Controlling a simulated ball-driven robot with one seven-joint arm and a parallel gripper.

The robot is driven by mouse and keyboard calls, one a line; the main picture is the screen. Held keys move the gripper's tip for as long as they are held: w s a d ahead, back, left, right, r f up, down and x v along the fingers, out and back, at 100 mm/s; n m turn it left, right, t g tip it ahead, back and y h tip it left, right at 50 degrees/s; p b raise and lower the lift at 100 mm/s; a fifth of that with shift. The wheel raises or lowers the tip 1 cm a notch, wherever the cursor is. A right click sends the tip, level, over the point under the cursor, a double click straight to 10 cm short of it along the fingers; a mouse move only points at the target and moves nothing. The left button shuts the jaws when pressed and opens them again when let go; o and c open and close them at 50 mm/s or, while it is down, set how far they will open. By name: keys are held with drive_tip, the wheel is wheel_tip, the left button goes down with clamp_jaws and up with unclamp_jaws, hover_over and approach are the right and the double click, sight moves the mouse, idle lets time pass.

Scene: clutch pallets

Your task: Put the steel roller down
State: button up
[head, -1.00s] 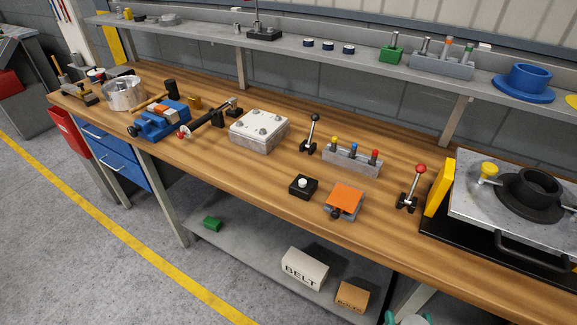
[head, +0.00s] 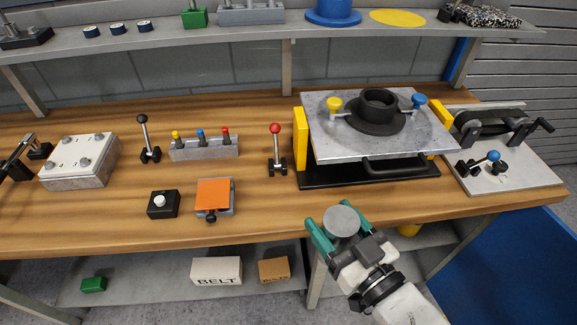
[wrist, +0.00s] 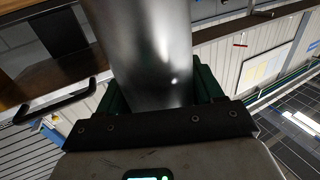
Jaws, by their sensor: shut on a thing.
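My gripper (head: 330,236) is at the lower middle of the head view, in front of the workbench's front edge. Its green fingers are shut on the steel roller (head: 341,221), whose round grey end faces the head camera. In the wrist view the roller (wrist: 142,55) is a smooth grey cylinder filling the middle between the green fingers. The roller is held in the air, apart from the wooden bench top (head: 262,218). Its far part is cut off in the wrist view.
A metal plate fixture with a black handle (head: 395,165) stands behind the gripper. An orange-topped block (head: 214,194), a black button box (head: 163,204) and a red-knobbed lever (head: 277,150) stand to the left. A belt unit (head: 500,165) is at right. Bare wood lies along the front edge.

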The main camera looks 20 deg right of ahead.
drive_tip(key=w, duration=0.4)
drive_tip(key=w+p, duration=0.1)
drive_tip(key=w, duration=0.4)
drive_tip(key=w+a+p, duration=0.1)
drive_tip(key=w, duration=0.3)
drive_tip(key=shift+w+a+r, duration=0.1)
drive_tip(key=shift+w+r, duration=0.05)
drive_tip(key=shift+w, duration=0.25)
drive_tip(key=shift+s+f, duration=0.2)
drive_tip(key=shift+f, duration=0.15)
drive_tip(key=shift+f, duration=0.15)
drive_tip(key=o, duration=1.5)
drive_tip(key=shift+s, duration=0.1)
drive_tip(key=s, duration=0.4)
drive_tip(key=s+b, duration=0.1)
drive_tip(key=s, duration=0.3)
drive_tip(key=s+d+b, duration=0.1)
drive_tip(key=s, duration=0.2)
drive_tip(key=shift+s, duration=0.4)
